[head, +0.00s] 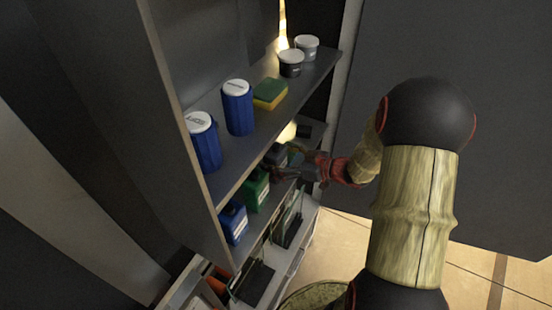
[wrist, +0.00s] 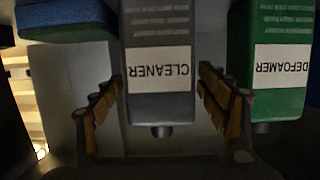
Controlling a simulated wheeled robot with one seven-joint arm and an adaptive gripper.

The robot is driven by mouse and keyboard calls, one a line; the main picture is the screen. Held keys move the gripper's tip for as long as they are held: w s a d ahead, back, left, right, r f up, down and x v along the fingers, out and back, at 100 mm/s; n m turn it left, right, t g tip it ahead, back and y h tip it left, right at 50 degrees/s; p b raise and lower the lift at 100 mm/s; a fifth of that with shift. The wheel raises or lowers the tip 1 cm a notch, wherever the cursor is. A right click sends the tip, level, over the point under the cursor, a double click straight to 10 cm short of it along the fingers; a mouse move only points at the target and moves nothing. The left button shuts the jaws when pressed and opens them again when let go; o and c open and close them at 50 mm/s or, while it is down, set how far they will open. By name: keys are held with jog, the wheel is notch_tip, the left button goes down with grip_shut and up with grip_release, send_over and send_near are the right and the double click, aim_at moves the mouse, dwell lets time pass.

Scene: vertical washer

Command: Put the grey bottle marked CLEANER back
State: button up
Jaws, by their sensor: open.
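The grey bottle marked CLEANER (wrist: 158,85) shows upside down in the wrist view, between the two fingers of my gripper (wrist: 160,92). The fingers are open, one on each side of it, with a visible gap at the left finger; contact at the right finger is hard to tell. In the head view the bottle (head: 275,153) is a dark shape in the row on the lower shelf (head: 227,247), partly hidden by my gripper (head: 287,170). Its base on the shelf is hard to make out.
A green DEFOAMER bottle (wrist: 282,55) stands close beside it, and a blue bottle (head: 233,221) is farther along. A blue sponge-like block (wrist: 65,18) is on the other side. The upper shelf holds blue canisters (head: 238,107), a sponge (head: 270,93) and white-lidded tubs (head: 291,62).

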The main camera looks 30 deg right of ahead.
jog(key=shift+r, duration=0.15)
jog(key=v, duration=1.2)
jog(key=w+d+r+m+t+h, duration=0.1)
jog(key=w+d+r+h, duration=0.3)
jog(key=w+r+h, duration=0.35)
notch_tip(320, 180, up, 7)
jog(key=s+a+m+g+h, duration=0.1)
jog(key=s+m+g+h, duration=0.1)
jog(key=m+h, duration=0.25)
jog(key=s+a+f+m+g+y, duration=0.1)
jog(key=s+a+g, duration=0.4)
jog(key=s+a, duration=1.5)
jog(key=f+y, duration=0.1)
jog(key=y, duration=0.1)
jog(key=shift+s+a+f+g+y+b, duration=0.2)
jog(key=shift+s+g+y+b, duration=0.1)
jog(key=shift+y+b, duration=0.1)
